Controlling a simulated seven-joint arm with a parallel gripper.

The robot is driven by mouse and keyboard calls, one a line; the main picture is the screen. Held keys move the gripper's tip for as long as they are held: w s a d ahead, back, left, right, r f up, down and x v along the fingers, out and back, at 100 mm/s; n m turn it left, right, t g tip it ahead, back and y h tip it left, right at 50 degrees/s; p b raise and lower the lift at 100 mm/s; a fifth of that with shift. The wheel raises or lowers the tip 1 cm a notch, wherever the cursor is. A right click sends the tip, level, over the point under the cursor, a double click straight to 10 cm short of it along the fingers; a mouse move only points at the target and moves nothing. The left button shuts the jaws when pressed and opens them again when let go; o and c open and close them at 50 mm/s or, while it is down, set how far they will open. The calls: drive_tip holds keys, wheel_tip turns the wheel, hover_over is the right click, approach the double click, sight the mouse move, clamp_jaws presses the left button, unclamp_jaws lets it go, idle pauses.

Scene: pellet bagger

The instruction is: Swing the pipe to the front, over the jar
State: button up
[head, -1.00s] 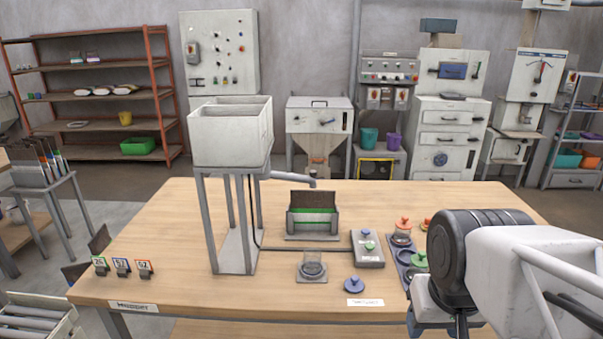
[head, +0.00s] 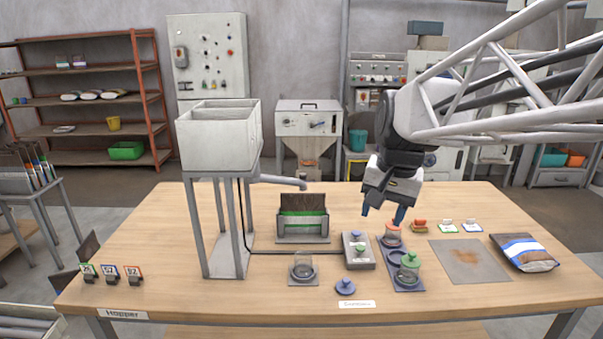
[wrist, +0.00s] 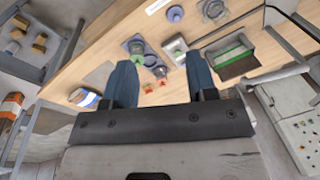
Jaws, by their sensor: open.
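The jar also shows at the top of the wrist view (wrist: 214,9).
A tray with a green strip (head: 303,226) stands behind the jar. A grey box with knobs (head: 358,252), a blue lid (head: 346,287) and lidded jars on a dark tray (head: 409,283) are to the right. A bag (head: 524,252) lies far right. The hopper's legs stand left.

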drive_tip(key=w+a+r+m, duration=0.2)
drive_tip(key=w, duration=0.9)
drive_tip(key=m+g+y, duration=0.3)
drive_tip(key=m, duration=0.3)
approach(303, 174)
drive_tip(key=f, duration=0.1)
drive_tip(key=shift+w+a+f+m, duration=0.1)
drive_tip(key=shift+a+f+m, duration=0.05)
drive_tip(key=shift+a+m, duration=0.15)
drive_tip(key=shift+f, duration=0.1)
drive_tip(key=shift+x, duration=3.85)
drive_tip(key=shift+d, duration=0.1)
clamp_jaws()
